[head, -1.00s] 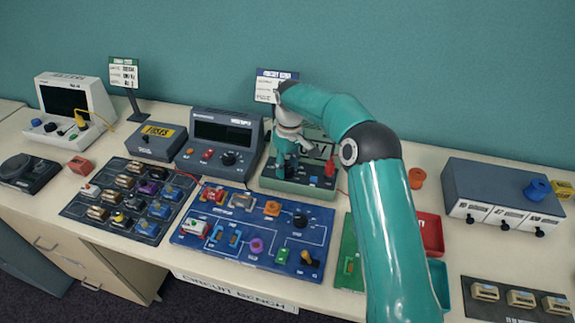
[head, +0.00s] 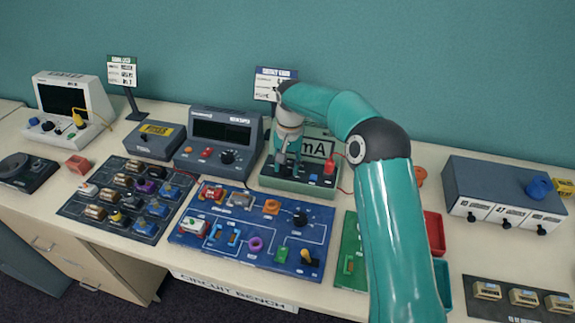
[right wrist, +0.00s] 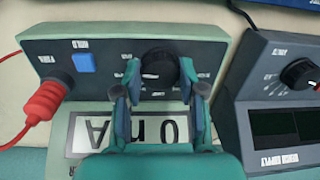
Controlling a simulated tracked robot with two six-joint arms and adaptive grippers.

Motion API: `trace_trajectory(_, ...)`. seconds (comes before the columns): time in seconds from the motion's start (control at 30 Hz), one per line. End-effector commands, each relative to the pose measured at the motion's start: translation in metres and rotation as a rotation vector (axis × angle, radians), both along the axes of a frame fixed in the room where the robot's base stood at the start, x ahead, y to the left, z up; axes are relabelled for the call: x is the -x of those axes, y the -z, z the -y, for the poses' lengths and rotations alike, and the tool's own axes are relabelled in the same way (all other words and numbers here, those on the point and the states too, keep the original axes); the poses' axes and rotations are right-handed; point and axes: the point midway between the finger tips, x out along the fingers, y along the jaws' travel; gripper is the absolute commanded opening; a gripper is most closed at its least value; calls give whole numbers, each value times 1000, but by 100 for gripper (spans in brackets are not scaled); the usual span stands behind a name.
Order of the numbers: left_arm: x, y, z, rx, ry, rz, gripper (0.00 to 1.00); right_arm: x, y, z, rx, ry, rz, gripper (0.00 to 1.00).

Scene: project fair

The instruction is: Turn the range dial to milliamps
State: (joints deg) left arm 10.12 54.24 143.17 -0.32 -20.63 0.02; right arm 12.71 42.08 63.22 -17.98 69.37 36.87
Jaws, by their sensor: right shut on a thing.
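The green meter (head: 300,185) stands at the back middle of the bench. Its black range dial (right wrist: 160,70) shows in the right wrist view. My right gripper (head: 283,155) reaches down over the meter; in the right wrist view its fingers (right wrist: 160,82) are shut on the dial, one on each side. The dial's pointer and small labels are not readable. My left gripper is not in view.
A red plug (right wrist: 42,103) with a lead sits in the meter beside a blue button (right wrist: 83,62). A grey instrument (head: 222,140) stands close at the left. A blue circuit board (head: 250,225) lies in front. A small sign (head: 272,82) stands behind.

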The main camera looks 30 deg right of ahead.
Motion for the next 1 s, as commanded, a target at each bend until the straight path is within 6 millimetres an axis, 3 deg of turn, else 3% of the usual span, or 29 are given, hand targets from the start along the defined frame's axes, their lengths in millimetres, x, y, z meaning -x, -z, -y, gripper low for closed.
trace_trajectory(0.4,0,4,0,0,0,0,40,-2,-2,-1,1,200,8,5)
trace_trajectory(0.93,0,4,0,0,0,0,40,-2,-2,-1,-2,225,8,5)
trace_trajectory(0.97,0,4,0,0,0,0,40,-2,-2,-1,-2,225,8,45)
trace_trajectory(1.0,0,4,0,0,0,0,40,-2,-2,-1,-2,224,8,52)
